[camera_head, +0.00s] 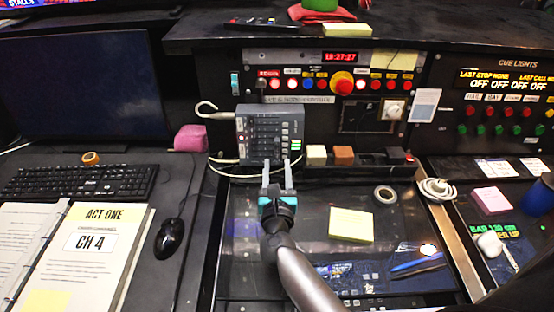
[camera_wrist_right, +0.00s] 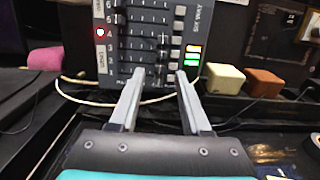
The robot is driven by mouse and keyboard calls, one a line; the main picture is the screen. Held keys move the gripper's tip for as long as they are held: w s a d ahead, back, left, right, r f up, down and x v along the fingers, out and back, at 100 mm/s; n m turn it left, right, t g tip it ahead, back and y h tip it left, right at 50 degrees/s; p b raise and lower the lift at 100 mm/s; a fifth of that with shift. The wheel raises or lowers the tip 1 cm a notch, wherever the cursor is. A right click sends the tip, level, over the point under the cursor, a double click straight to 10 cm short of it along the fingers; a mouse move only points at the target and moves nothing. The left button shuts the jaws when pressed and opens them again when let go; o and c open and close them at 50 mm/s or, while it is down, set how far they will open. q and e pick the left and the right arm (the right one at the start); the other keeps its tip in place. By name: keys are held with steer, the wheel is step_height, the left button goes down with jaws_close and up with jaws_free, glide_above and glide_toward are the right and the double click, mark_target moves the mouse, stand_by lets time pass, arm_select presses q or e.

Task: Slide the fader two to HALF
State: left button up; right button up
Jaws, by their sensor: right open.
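The grey fader box (camera_head: 270,136) stands on the desk below the red-lit panel, a cable running from its left side. In the right wrist view the fader box (camera_wrist_right: 150,40) shows several horizontal slots with small knobs and a lit red button at its left. In the right wrist view the fingertips (camera_wrist_right: 160,74) overlap the box's lower edge; contact cannot be told. My left gripper is not in view.
A white block (camera_head: 316,154) and an orange block (camera_head: 343,154) sit right of the box. A tape roll (camera_head: 385,194) and yellow notes (camera_head: 351,225) lie on the dark desk surface. A pink block (camera_head: 190,138) is at the left, beyond a mouse (camera_head: 169,238).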

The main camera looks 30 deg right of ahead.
mark_target(277, 154)
steer(key=shift+x, duration=1.35)
jaws_close()
stand_by(0.5)
